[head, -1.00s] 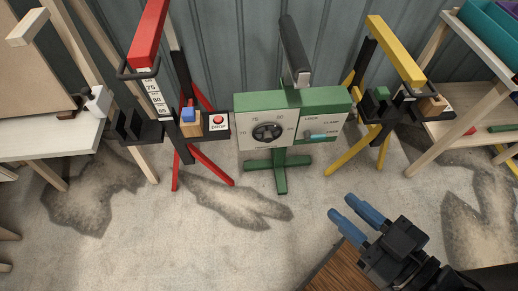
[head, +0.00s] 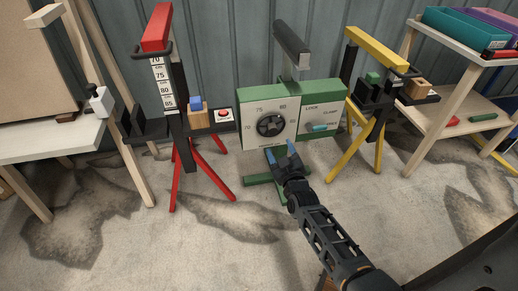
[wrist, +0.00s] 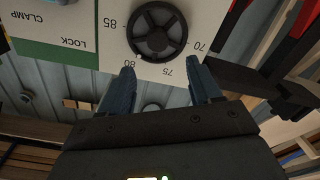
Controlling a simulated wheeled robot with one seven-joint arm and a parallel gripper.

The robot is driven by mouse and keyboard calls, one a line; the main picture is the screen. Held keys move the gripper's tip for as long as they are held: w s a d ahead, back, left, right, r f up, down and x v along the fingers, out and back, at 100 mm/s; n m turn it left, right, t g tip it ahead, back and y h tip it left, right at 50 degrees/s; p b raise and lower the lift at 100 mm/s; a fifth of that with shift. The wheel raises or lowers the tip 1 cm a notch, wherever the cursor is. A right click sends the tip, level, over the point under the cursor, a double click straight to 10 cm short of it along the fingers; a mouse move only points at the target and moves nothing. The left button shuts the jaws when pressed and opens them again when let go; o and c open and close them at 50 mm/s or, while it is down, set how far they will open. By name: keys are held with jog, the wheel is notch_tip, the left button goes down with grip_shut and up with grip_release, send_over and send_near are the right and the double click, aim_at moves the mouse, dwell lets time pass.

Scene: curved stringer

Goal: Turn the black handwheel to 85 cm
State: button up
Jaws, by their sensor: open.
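The black handwheel (head: 270,125) sits on the white dial plate (head: 249,137) of a green box. My gripper (head: 281,148) is open and empty, just below the handwheel in the head view. Its two blue fingers also show in the wrist view (wrist: 163,78), spread apart, with no clear contact with the wheel.
A teal lever (head: 317,127) sits right of the dial beside LOCK and CLAMP labels. A red stand (head: 172,195) with a number scale and red button (head: 224,114) is left. A yellow stand (head: 377,50) is right. The floor in front is open.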

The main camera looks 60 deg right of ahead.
aim_at(273, 132)
jog(key=b+x, duration=0.2)
jog(key=x, duration=0.7)
jog(key=shift+d+f, duration=0.15)
jog(key=shift+d, duration=0.1)
jog(key=c, duration=1)
jog(key=shift+c, duration=0.2)
